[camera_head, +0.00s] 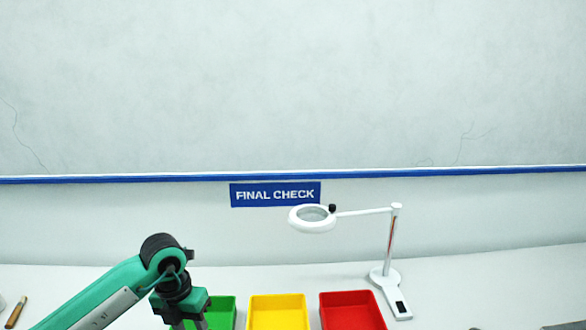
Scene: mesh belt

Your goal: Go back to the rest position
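My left arm comes in from the lower left. Its gripper (190,321) points down in front of the green tray (222,311) and hides part of it. The fingertips run to the bottom edge of the picture, so I cannot tell whether they are open or shut, or whether anything is between them. My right gripper cannot be made out in this view.
A yellow tray (278,312) and a red tray (351,311) stand right of the green one. A white magnifier lamp (389,275) stands behind and right of the red tray, its ring (312,224) reaching left. A brown-handled tool (17,312) lies at far left.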

